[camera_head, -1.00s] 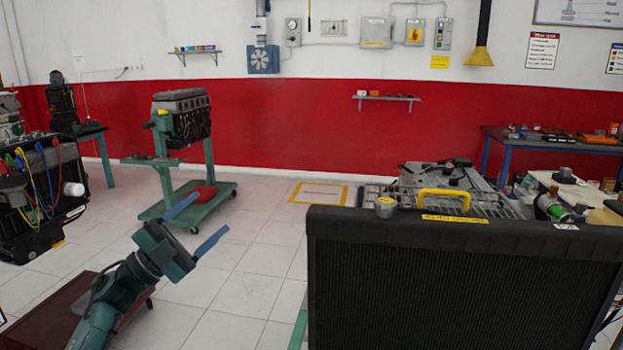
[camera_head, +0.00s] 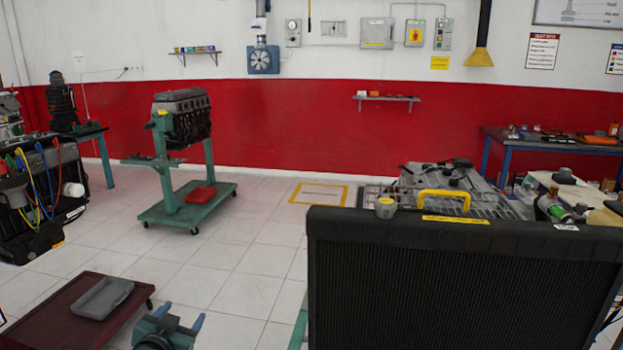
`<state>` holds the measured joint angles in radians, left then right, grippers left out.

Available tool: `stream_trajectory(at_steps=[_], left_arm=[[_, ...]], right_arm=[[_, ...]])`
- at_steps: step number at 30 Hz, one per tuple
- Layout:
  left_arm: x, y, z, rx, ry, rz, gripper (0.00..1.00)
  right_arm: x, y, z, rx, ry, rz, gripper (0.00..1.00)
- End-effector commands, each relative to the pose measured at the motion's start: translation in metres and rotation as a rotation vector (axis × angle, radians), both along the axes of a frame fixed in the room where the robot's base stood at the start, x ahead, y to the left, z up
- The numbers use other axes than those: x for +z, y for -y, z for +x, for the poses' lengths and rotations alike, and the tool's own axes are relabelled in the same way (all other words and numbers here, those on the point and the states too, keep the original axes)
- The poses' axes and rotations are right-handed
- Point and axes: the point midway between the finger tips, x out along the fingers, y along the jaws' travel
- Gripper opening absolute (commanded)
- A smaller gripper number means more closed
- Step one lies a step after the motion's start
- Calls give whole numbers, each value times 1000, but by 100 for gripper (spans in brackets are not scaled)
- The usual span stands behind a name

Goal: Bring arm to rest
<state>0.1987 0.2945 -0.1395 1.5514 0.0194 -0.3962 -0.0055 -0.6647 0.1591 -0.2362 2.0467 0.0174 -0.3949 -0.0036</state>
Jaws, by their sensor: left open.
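My left gripper (camera_head: 181,322) is at the bottom edge of the head view, just right of a low dark red table. Its two blue fingers stand apart with nothing between them. Part of its teal wrist shows below; the rest of the arm is cut off by the frame. My right gripper is not in view.
The dark red table (camera_head: 50,318) holds a grey tray (camera_head: 103,297). An engine (camera_head: 182,117) on a green wheeled stand (camera_head: 185,212) stands farther back. Tiled floor between is clear.

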Motion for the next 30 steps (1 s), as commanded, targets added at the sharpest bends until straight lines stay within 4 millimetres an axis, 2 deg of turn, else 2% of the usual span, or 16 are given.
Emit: stream_trajectory(at_steps=[1, 3, 5, 7, 9, 12, 15, 18, 21, 30], left_arm=[[-26, 16, -26, -23, -42, -16, 63], [-55, 37, -62, -53, -94, -41, 63], [-78, 55, -98, -78, -140, -67, 63], [-100, 76, -142, -103, -198, -103, 63], [-115, 94, -185, -121, -251, -141, 63], [-126, 115, -238, -137, -315, -193, 63], [-130, 128, -276, -142, -362, -232, 63], [-130, 136, -298, -144, -389, -256, 63], [-130, 139, -307, -144, -400, -265, 63], [-130, 139, -308, -145, -402, -267, 63]], right_arm=[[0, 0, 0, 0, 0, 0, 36], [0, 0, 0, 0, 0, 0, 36], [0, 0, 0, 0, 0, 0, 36], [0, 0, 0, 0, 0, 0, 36], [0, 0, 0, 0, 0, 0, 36], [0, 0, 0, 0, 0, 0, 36], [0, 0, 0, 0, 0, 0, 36], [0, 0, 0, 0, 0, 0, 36], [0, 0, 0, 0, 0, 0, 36], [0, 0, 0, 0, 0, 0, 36]])
